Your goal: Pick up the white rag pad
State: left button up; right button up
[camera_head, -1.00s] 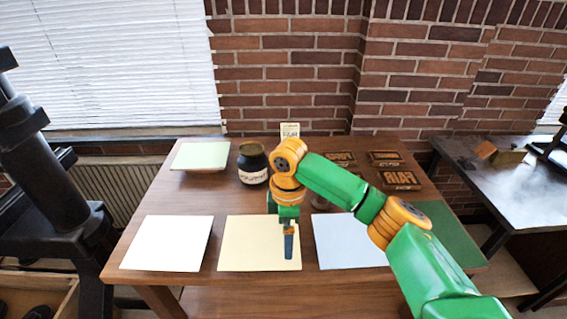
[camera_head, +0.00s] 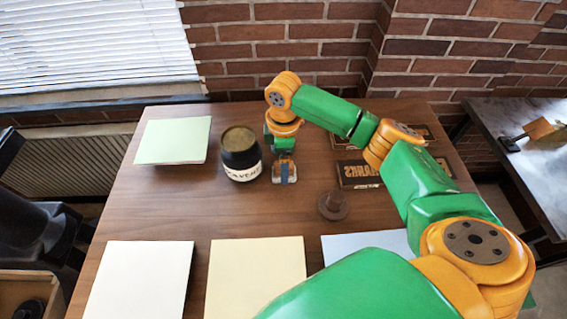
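A small pale pad (camera_head: 278,180), which looks like the white rag pad, lies on the wooden table just right of the dark jar. My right gripper (camera_head: 285,180) points down over it, and its bluish fingertip overlaps the pad in this view. The arm and gripper hide part of the pad. I cannot tell whether the fingers are open, or shut on the pad. My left gripper is not in view.
A labelled dark jar (camera_head: 240,155) stands close left of the gripper. A brown knobbed tool (camera_head: 333,204) and dark lettered blocks (camera_head: 357,174) are to the right. White (camera_head: 140,280), cream (camera_head: 255,270) and pale blue sheets (camera_head: 372,245) lie in front, and a pale green stack (camera_head: 173,140) lies back left.

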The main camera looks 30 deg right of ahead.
notch_tip(320, 180, down, 3)
jog(key=shift+s+r, duration=0.15)
jog(key=shift+w+d+f, duration=0.15)
jog(key=shift+w+f, duration=0.15)
jog(key=shift+f, duration=0.05)
jog(key=shift+s+r, duration=0.1)
jog(key=c, duration=1.2)
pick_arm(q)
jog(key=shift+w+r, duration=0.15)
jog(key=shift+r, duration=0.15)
pick_arm(e)
jog(key=shift+c, duration=1.3)
